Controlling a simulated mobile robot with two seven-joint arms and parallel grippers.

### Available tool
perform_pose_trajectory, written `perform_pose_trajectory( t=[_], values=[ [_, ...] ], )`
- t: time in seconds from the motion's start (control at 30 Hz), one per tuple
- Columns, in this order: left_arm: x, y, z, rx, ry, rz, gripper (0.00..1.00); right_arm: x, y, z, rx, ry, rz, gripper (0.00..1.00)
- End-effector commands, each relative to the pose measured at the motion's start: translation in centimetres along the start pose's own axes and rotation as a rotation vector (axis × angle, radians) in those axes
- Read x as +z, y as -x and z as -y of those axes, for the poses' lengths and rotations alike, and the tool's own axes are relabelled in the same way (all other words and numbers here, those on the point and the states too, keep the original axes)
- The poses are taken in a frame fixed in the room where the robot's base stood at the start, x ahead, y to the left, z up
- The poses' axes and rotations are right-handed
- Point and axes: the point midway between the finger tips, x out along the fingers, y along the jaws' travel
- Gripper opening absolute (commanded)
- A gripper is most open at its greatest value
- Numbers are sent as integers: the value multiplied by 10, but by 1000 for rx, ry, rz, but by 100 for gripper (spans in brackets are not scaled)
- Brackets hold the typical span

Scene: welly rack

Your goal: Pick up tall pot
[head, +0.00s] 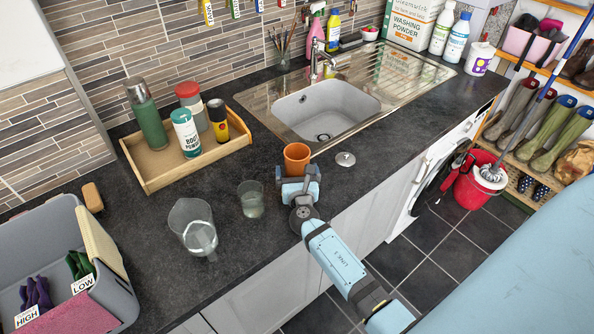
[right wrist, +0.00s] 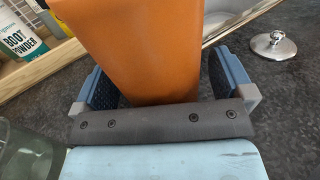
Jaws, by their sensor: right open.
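The tall pot (head: 297,157) is a plain orange pot standing on the dark worktop in front of the sink. It fills the upper middle of the right wrist view (right wrist: 150,45). My right gripper (head: 299,180) is low at the near side of the pot. In the right wrist view, its two blue fingers (right wrist: 165,85) stand open on either side of the pot. A small gap shows beside the pot at each finger, and the pot's base is partly hidden by the gripper. My left gripper is not in view.
A glass tumbler (head: 251,199) and a clear jug (head: 194,230) stand to the left. A metal sink strainer (head: 345,159) lies to the right. A wooden tray (head: 150,184) with bottles and flasks is behind left, and the sink (head: 325,110) is behind.

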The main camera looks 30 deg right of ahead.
Motion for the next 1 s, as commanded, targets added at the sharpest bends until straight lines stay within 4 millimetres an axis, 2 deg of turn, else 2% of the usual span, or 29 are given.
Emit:
perform_pose_trajectory(
  t=[0.13,0.3,0.4,0.77,1.0],
  values=[
    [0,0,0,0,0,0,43,0,0,0,0,0,0,97],
    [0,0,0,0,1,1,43,0,0,0,0,0,0,58],
    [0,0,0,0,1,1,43,0,1,0,0,0,0,40],
    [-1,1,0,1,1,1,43,2,0,0,0,-1,1,40],
    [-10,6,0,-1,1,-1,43,12,-4,3,1,-1,1,40]
  ],
)
